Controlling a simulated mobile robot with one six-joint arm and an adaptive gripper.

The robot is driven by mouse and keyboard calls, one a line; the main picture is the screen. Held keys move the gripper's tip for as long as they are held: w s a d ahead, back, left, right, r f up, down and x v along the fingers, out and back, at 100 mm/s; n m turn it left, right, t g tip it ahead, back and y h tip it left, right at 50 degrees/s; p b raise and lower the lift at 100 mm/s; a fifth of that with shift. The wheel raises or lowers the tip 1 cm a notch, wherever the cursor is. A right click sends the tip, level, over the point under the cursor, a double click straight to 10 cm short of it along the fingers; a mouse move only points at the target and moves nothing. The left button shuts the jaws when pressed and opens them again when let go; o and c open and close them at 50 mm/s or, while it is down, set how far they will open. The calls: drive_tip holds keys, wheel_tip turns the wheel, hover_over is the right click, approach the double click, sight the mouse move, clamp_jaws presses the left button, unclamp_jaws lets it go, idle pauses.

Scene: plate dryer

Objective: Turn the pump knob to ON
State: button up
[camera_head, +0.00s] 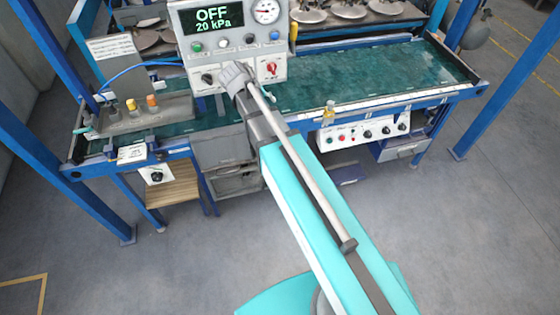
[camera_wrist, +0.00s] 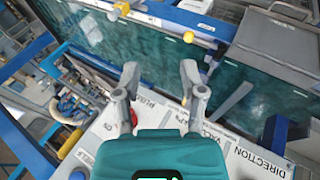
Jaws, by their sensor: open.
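I cannot read which one is the pump knob. My arm's end is in front of the box, between these knobs, and its fingers are hidden in the head view. In the wrist view my gripper (camera_wrist: 160,76) is open, with nothing seen between its fingers.
A green table (camera_head: 385,80) with a blue frame extends to the right. A tray with small bottles (camera_head: 132,105) is to the left. A lower panel (camera_head: 365,131) with several knobs and buttons hangs under the table's front edge. The floor in front is clear.

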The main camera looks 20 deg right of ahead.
drive_tip(key=s+d+f+g+y+b, duration=0.1)
drive_tip(key=s+f+y+b, duration=0.3)
drive_tip(key=s+f+b, duration=0.7)
wheel_tip(320, 180, down, 5)
drive_tip(key=shift+s+d+r+m+g+b, duration=0.15)
drive_tip(key=shift+s+d+m+g+b, duration=0.2)
drive_tip(key=shift+g+b, duration=0.3)
drive_tip(key=s, duration=0.1)
drive_tip(key=s+y, duration=0.1)
drive_tip(key=s, duration=0.1)
drive_tip(key=s+y, duration=0.1)
drive_tip(key=shift+s+a+g, duration=0.25)
drive_tip(key=shift+s, duration=0.15)
drive_tip(key=shift+o, duration=0.3)
